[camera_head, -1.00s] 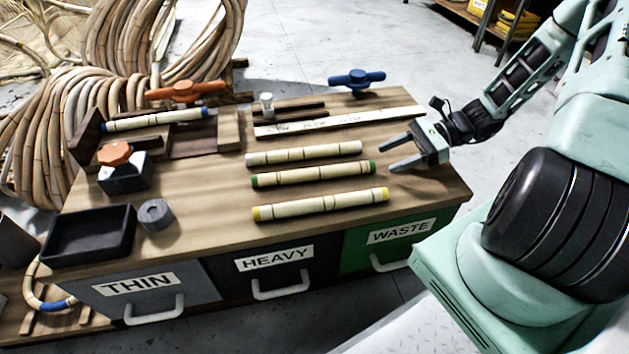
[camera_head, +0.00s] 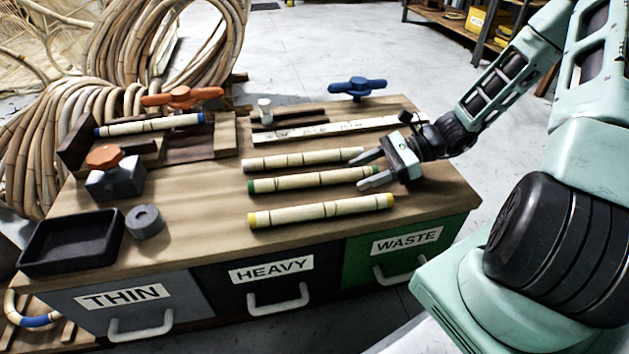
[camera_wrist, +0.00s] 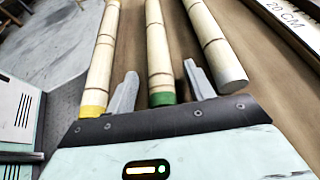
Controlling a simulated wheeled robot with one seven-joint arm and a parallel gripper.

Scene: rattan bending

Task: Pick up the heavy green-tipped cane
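The green-tipped cane (camera_head: 310,180) lies on the workbench between two others. The yellow-tipped cane (camera_head: 320,211) lies nearer the bench front, and a plain-ended cane (camera_head: 300,159) lies behind. My gripper (camera_head: 368,170) is open at the right end of the green-tipped cane. In the wrist view the green-tipped cane (camera_wrist: 158,55) runs between my two fingers (camera_wrist: 160,92), its green end close to the gripper body. I see gaps on both sides, so the fingers are not closed on it. The green tip at the gripper's end is hidden in the head view.
Drawers marked THIN (camera_head: 125,296), HEAVY (camera_head: 272,270) and WASTE (camera_head: 406,240) form the bench front. A ruler (camera_head: 345,130) and blue-handled clamp (camera_head: 357,88) are behind the canes.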

